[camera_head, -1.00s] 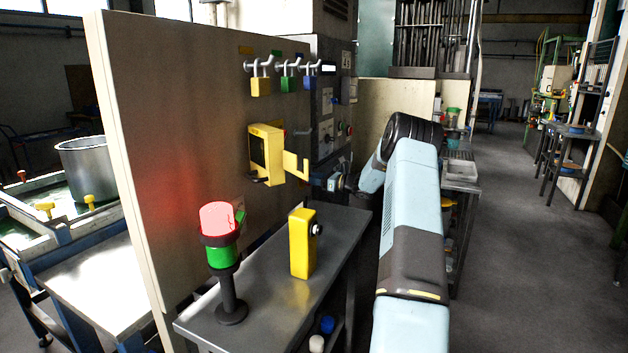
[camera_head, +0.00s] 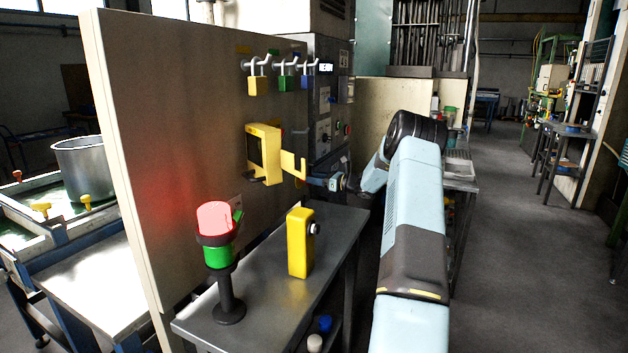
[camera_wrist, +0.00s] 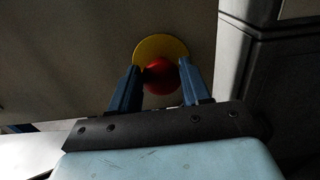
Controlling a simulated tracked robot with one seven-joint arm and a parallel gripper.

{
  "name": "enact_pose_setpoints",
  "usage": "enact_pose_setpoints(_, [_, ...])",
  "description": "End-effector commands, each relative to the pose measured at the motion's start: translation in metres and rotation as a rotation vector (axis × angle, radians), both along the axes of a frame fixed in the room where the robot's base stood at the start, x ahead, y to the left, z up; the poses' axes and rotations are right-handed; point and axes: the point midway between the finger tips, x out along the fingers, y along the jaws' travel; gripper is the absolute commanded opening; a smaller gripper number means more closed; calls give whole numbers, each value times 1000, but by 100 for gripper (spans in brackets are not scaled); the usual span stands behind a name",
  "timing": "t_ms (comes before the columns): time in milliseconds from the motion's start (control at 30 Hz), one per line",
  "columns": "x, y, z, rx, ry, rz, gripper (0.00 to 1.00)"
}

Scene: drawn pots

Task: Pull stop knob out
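The stop knob (camera_wrist: 160,76) is a round red button in front of a yellow disc (camera_wrist: 172,43) on the grey-brown panel, seen in the wrist view. My gripper (camera_wrist: 161,80) has its two blue fingers on either side of the knob. No clear gap shows between the fingers and the knob, so it looks shut on it. In the head view my gripper (camera_head: 322,182) is at the panel, right of the yellow bracket (camera_head: 291,164). The knob cannot be made out there.
A yellow box (camera_head: 299,243) and a red-and-green signal lamp (camera_head: 215,217) stand on the grey table (camera_head: 262,302) below. Yellow, green and blue padlocks (camera_head: 286,84) hang on the panel (camera_head: 170,130) above. A grey cabinet (camera_head: 322,95) adjoins it.

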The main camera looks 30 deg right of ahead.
Motion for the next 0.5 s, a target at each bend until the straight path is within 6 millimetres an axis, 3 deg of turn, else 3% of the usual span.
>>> enact_pose_setpoints(233, [0, -1, 0, 0, 0, -1, 70])
enact_pose_setpoints(500, [-1, -1, 0, 0, 0, -1, 70])
